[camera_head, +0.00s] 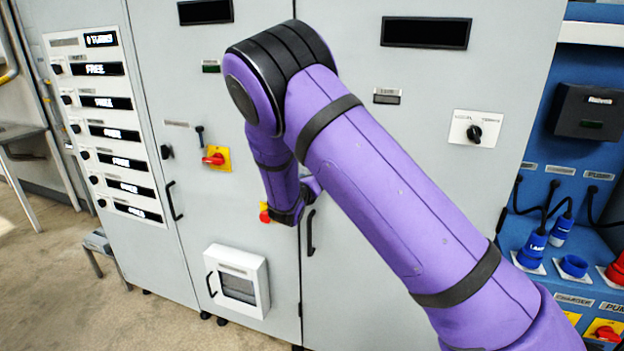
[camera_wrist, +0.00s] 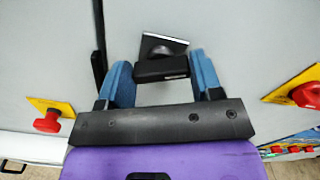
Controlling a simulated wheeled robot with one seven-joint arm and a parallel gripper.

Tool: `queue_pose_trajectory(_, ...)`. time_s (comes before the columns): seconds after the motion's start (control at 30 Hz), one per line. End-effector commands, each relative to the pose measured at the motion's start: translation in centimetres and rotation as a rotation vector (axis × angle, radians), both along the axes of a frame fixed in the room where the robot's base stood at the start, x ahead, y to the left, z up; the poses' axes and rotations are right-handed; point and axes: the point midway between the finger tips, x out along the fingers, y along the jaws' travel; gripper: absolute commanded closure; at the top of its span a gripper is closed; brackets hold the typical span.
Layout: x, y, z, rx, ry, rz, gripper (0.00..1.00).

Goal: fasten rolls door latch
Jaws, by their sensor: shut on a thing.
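In the wrist view, the door latch is a black bar-like grip (camera_wrist: 161,69) in front of a dark base with a bright top edge (camera_wrist: 165,42), on a grey cabinet face. My gripper (camera_wrist: 160,72) has its blue fingers on either side of the black grip and is shut on it. A small gap seems to show beside the grip, so the contact itself is hard to see. In the head view my purple arm hides the latch and my fingertips. The latch's turn relative to the door frame cannot be told.
A black vertical handle (camera_head: 311,232) stands on the cabinet front close to my wrist. A red knob on a yellow plate (camera_wrist: 48,121) lies left in the wrist view. A white box (camera_head: 237,281) juts out low down. Blue plugs (camera_head: 533,249) and cables are at right.

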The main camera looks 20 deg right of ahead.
Motion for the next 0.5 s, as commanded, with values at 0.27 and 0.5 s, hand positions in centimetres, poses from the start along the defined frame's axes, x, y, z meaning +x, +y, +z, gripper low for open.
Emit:
queue_pose_trajectory(0.27,0.09,0.14,-0.07,-0.212,0.154,0.001,0.64)
queue_pose_trajectory(0.5,0.14,0.26,-0.16,-0.397,0.287,0.002,0.64)
